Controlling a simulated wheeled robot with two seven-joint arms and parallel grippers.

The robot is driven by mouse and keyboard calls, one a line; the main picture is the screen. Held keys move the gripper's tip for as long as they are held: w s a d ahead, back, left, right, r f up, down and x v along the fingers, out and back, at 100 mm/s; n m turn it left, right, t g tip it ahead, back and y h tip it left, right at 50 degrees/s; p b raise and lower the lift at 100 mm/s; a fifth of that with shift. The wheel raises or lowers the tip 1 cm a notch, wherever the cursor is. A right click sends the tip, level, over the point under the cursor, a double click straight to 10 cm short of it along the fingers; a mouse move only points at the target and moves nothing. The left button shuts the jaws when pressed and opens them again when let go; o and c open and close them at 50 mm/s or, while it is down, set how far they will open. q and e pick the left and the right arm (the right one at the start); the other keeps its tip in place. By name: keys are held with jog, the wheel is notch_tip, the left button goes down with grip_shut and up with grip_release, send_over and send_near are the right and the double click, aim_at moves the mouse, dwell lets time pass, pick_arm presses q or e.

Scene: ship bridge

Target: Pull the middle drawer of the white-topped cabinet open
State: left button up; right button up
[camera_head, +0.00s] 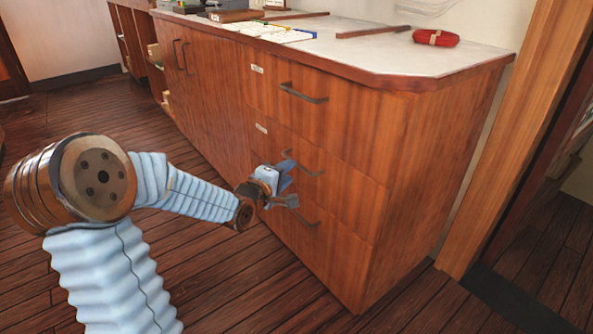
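The wooden cabinet with a white top (385,52) stands in front of me. Its right-hand section has three stacked drawers, all flush with the front. The middle drawer (345,178) has a dark bar handle (312,169), and a small pale label sits at its upper left. My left gripper (292,184) is at the middle drawer's front, just below the handle. Its two blue-grey fingers are apart, with nothing seen between them. The upper finger overlaps the handle's left part in view; I cannot tell whether it touches. My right gripper is out of view.
A red roll (435,38) and wooden strips lie on the top. A wooden door frame (515,125) stands at the right. The plank floor (225,290) in front is clear.

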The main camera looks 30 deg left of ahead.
pick_arm(q)
jog(key=w, duration=0.2)
jog(key=w+f, duration=0.1)
jog(key=w, duration=0.2)
jog(key=shift+w, duration=0.15)
grip_shut()
dwell(1.3)
